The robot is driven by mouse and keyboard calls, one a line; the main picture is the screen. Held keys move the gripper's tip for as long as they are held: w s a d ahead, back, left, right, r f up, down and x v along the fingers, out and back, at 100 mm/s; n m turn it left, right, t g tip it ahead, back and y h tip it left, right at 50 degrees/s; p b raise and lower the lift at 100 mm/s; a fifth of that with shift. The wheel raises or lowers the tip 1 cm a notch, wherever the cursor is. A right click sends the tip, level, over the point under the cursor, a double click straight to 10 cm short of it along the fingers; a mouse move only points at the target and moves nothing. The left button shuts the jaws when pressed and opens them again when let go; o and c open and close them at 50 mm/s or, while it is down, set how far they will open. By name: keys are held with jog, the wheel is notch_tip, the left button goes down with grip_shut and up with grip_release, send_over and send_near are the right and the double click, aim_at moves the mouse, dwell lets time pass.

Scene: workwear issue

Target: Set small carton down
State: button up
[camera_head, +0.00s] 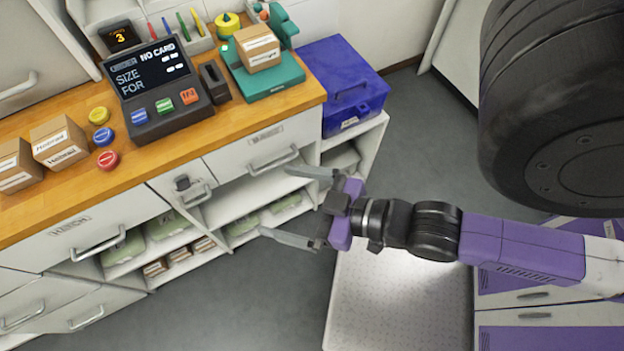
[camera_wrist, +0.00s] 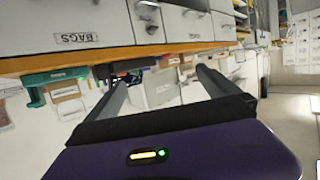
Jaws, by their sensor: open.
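A small carton (camera_head: 258,48), brown with a white label, sits on the teal scale (camera_head: 262,86) at the back of the wooden counter. Two similar cartons, a nearer-middle one (camera_head: 60,142) and a left one (camera_head: 16,166), stand at the counter's left. My gripper (camera_head: 273,202) is open and empty, in the air in front of the counter's shelves, with its fingers toward the cabinet. The open fingers also show in the wrist view (camera_wrist: 160,82), with nothing between them. Which carton the task means, I cannot tell.
A card terminal (camera_head: 152,88) reading "NO CARD" stands on the counter (camera_head: 130,178), beside coloured buttons (camera_head: 108,160). A blue toolbox (camera_head: 342,85) stands at the counter's right end. Open shelves below hold green packs and small boxes. A pale platform (camera_head: 400,300) lies below my arm.

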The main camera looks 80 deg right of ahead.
jog(key=s+a+r+n+y, duration=0.1)
jog(key=s+a+r+y, duration=0.1)
jog(key=s, duration=0.3)
jog(key=shift+a+r, duration=0.25)
jog(key=shift+a, duration=0.6)
jog(key=shift+d, duration=0.1)
dwell(0.5)
